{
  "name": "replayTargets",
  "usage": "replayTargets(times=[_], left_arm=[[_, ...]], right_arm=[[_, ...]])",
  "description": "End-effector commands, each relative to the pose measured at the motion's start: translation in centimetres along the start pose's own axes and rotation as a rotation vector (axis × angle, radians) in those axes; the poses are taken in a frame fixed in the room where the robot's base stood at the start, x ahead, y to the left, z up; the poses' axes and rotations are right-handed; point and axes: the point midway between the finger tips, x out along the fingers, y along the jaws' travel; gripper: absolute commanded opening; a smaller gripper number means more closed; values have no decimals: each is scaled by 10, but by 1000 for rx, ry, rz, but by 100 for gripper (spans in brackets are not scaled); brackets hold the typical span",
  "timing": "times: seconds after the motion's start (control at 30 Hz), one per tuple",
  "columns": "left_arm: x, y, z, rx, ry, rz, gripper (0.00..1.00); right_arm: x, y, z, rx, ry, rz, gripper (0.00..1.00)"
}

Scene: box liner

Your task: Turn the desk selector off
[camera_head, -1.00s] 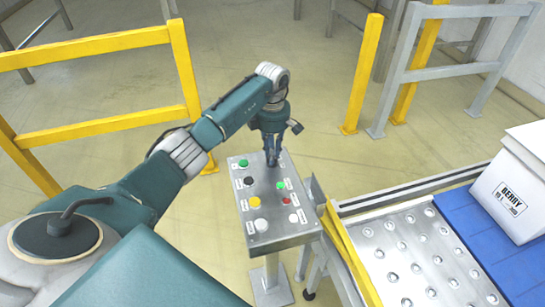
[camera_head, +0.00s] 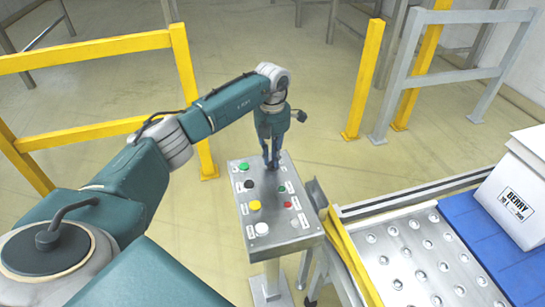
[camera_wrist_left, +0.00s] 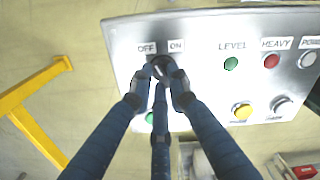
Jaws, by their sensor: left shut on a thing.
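The desk selector (camera_wrist_left: 160,64) is a small dark knob on the panel in the left wrist view, below the OFF and ON labels. My left gripper (camera_wrist_left: 159,92) has its dark fingers closed around the knob. In the head view, my left gripper (camera_head: 271,163) points down at the far end of the control panel (camera_head: 267,190), and its fingers hide the selector there. I cannot tell exactly which label the knob points to. My right gripper does not show.
The panel carries green (camera_head: 243,167), black (camera_head: 249,184), yellow (camera_head: 255,205) and white (camera_head: 262,228) buttons, with small lamps beside them. A conveyor with a white box (camera_head: 515,200) stands on the right. Yellow rails (camera_head: 95,47) stand behind and left.

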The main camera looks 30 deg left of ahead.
Motion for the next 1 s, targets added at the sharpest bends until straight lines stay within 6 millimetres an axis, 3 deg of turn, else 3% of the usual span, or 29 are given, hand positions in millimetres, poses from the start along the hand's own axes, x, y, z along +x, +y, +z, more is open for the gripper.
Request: replayTargets(times=[0.73,0.77,0.83,1.0], left_arm=[[-3,2,1,-86,-5,3,0],[-3,2,1,-86,-5,3,22],[-2,2,1,-86,-5,3,35],[-2,1,0,-84,-3,2,35]], right_arm=[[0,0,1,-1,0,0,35],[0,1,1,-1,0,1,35],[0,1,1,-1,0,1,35],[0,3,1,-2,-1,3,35]])
